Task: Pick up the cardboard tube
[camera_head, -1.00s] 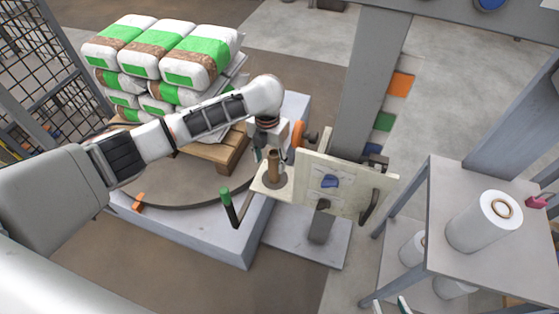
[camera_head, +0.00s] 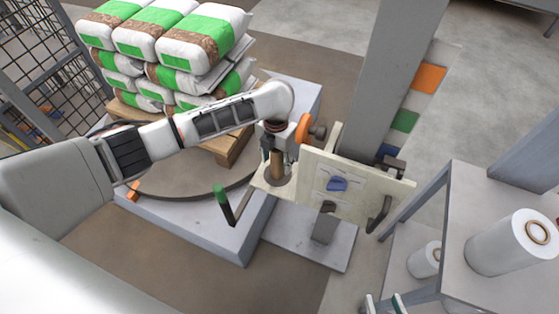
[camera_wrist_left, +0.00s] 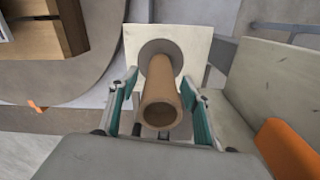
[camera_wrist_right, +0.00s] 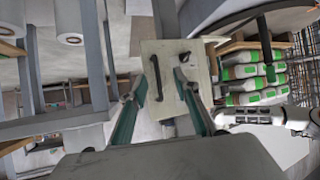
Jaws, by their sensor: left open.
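The brown cardboard tube (camera_head: 277,166) stands upright on a grey round disc (camera_head: 284,182) on a small pale plate (camera_head: 262,182). The left wrist view looks down on the tube's open end (camera_wrist_left: 161,112). My left gripper (camera_wrist_left: 160,78) is open, with one teal-padded finger on each side of the tube. Gaps show between the pads and the tube. In the head view, the left gripper (camera_head: 275,152) is at the tube's upper part and partly hides it. My right gripper (camera_wrist_right: 160,77) is open and empty; only its fingertips (camera_head: 385,304) show at the head view's bottom edge.
An upright pale board (camera_head: 352,195) stands close to the right of the tube, with an orange knob (camera_head: 303,129) behind. A green-topped lever (camera_head: 221,192) is at left. Stacked bags (camera_head: 165,35) stand behind my left arm. A shelf (camera_head: 462,205) with white rolls stands right.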

